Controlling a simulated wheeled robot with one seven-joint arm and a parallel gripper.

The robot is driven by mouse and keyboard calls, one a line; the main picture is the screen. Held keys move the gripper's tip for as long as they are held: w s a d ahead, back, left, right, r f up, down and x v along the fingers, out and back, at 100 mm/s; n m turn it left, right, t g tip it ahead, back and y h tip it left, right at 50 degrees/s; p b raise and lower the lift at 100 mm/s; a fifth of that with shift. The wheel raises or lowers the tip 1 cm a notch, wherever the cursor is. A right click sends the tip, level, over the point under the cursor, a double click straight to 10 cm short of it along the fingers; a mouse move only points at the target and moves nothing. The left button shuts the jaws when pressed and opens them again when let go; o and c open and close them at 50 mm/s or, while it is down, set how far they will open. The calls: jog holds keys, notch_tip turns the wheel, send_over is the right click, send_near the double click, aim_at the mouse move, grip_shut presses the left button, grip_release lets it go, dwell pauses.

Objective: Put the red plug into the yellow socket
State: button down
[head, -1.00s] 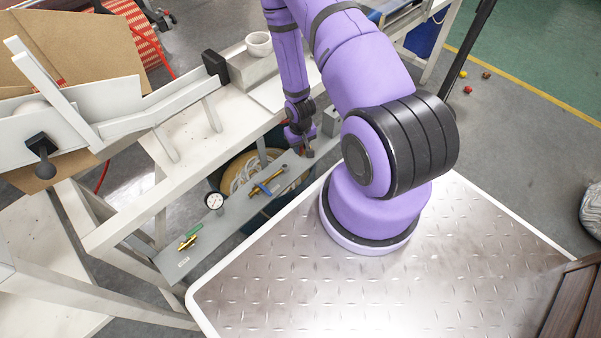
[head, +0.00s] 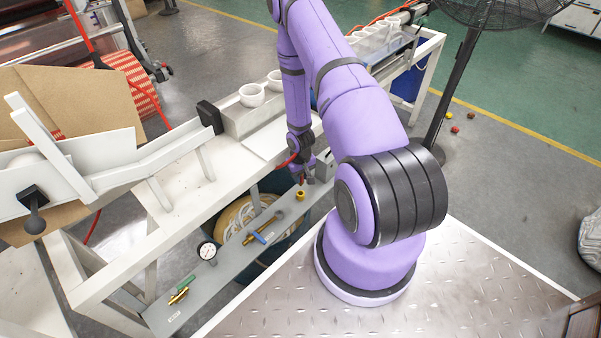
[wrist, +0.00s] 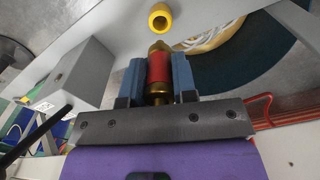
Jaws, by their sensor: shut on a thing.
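My gripper (wrist: 157,85) is shut on the red plug (wrist: 158,68), a brass fitting with a red band, held between the two blue-grey fingers in the wrist view. The yellow socket (wrist: 160,16) is a yellow ring with a dark hole, just beyond the plug's brass tip and apart from it. In the head view the yellow socket (head: 300,195) sits on the grey panel (head: 232,262), just below my gripper (head: 302,180). The plug is too small to make out clearly there.
A blue-handled brass valve (head: 262,234), a round gauge (head: 207,251) and a green-handled valve (head: 184,287) are on the panel. A grey box (wrist: 72,72) stands left of my gripper in the wrist view. A coiled hose (head: 240,212) lies below the panel.

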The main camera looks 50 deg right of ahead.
jog(key=shift+f, duration=1.85)
jog(key=shift+f, duration=1.35)
dwell(0.7)
jog(key=c, duration=0.8)
grip_release()
jog(key=shift+r, duration=0.1)
notch_tip(320, 180, up, 11)
jog(key=shift+f, duration=0.15)
jog(key=shift+a, duration=0.1)
